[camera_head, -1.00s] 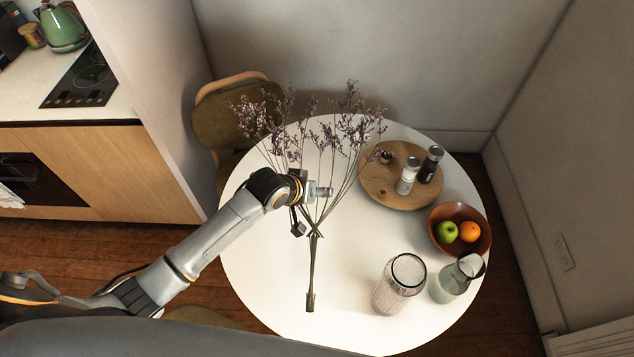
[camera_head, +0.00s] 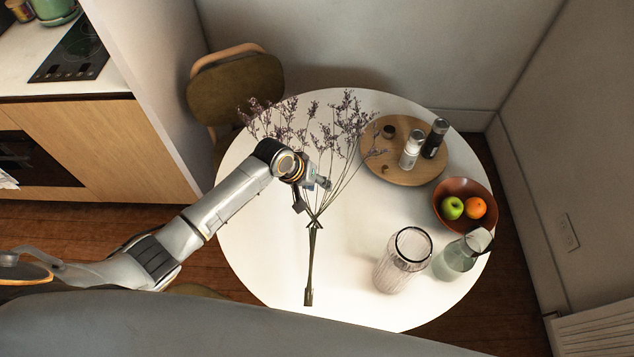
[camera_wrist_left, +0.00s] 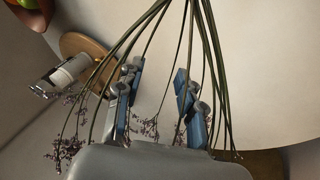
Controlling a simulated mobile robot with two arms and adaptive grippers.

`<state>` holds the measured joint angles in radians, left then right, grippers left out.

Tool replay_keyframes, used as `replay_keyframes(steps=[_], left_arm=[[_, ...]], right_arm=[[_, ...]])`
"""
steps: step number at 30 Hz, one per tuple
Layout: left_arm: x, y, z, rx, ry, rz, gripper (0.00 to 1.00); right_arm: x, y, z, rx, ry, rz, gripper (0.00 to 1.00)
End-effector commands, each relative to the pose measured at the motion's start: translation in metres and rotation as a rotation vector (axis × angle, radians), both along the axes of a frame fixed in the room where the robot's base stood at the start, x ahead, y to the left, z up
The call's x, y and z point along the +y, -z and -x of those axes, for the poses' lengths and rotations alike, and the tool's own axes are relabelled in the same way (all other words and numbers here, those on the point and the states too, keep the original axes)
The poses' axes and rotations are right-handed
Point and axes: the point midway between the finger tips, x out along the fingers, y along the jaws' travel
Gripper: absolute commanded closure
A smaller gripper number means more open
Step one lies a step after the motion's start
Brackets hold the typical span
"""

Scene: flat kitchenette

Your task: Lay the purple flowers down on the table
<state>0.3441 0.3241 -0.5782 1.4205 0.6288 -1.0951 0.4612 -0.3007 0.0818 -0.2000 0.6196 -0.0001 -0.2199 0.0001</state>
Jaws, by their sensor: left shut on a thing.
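The purple flowers (camera_head: 313,255) are a long bundle of thin stems with small purple blossoms, spread over the round white table (camera_head: 258,238). The blossoms point to the table's far side and the gathered stem end points toward me. My left gripper (camera_head: 321,182) is shut on the flowers' stems just above where they cross. In the left wrist view, stems (camera_wrist_left: 207,55) run between and around the blue-padded fingers (camera_wrist_left: 158,88). I cannot tell whether the bundle touches the table or hangs just above it. My right gripper is not in view.
A round wooden board (camera_head: 395,172) with two shakers stands at the back right. A brown bowl (camera_head: 464,187) with an apple and an orange is right of it. A ribbed glass vase (camera_head: 402,262) and a glass jug (camera_head: 459,258) stand front right. The left front tabletop is clear.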

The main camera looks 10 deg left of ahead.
Motion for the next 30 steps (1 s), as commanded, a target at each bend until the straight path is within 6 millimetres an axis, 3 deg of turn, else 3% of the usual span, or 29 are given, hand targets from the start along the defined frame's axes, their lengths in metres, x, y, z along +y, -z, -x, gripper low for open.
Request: replay_keyframes(steps=[1, 6, 18, 29, 30], left_arm=[[0.000, 0.010, -0.001, 0.011, -0.001, 0.002, 0.95], [0.000, 0.026, -0.001, 0.055, 0.000, 0.009, 0.95], [-0.001, 0.050, -0.001, 0.076, -0.001, 0.013, 0.95], [0.000, 0.052, -0.001, 0.077, 0.000, 0.013, 0.95], [0.000, 0.052, -0.001, 0.077, 0.000, 0.013, 0.60]], right_arm=[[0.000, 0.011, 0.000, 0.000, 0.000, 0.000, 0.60], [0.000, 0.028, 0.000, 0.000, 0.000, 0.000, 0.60], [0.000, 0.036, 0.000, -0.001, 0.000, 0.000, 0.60], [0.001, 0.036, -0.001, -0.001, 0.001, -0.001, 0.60], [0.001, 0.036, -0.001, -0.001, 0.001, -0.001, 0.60]])
